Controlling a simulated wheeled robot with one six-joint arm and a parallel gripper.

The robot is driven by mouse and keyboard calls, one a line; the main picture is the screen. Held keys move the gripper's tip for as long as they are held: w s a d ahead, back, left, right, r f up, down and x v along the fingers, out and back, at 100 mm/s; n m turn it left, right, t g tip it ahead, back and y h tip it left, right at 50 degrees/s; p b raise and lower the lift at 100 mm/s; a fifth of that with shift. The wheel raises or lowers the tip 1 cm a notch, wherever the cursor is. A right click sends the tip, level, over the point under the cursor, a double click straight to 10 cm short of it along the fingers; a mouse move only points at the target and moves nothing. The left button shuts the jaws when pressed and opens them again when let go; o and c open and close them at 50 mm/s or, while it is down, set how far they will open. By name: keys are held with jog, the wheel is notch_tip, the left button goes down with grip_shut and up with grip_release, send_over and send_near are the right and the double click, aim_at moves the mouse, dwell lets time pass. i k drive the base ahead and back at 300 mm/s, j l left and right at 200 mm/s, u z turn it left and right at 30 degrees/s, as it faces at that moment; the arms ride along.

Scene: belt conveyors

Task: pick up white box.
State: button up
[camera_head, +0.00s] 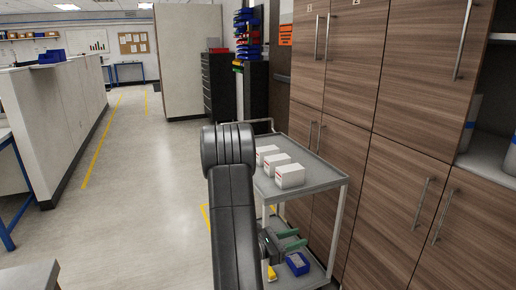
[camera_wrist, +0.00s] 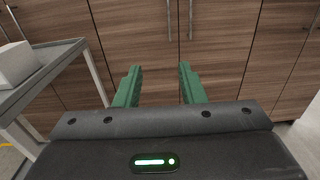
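Three white boxes stand in a row on the grey top of a trolley (camera_head: 325,180) in the head view. The nearest white box (camera_head: 290,176) is at the right, the middle white box (camera_head: 276,164) is behind it, and the far white box (camera_head: 266,153) is partly hidden by my arm. In the wrist view one white box (camera_wrist: 16,65) shows at the left edge on the trolley top (camera_wrist: 45,72). My gripper (camera_wrist: 159,70) has green fingers set apart with nothing between them. In the head view my gripper (camera_head: 287,240) is low at the trolley's side, below its top.
Wooden cabinets (camera_head: 390,140) with metal handles stand close behind the trolley and face my gripper. A blue bin (camera_head: 298,263) sits on the trolley's lower shelf. Open floor (camera_head: 150,190) lies to the left, with a white partition (camera_head: 60,120) beyond.

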aim_at(263, 152)
jog(key=i+j, duration=0.2)
jog(key=i, duration=0.3)
jog(key=i+j, duration=0.2)
jog(key=i, duration=0.35)
jog(key=i+j, duration=0.2)
jog(key=i, duration=0.3)
jog(key=i+j, duration=0.2)
jog(key=i, duration=0.35)
jog(key=u, duration=0.05)
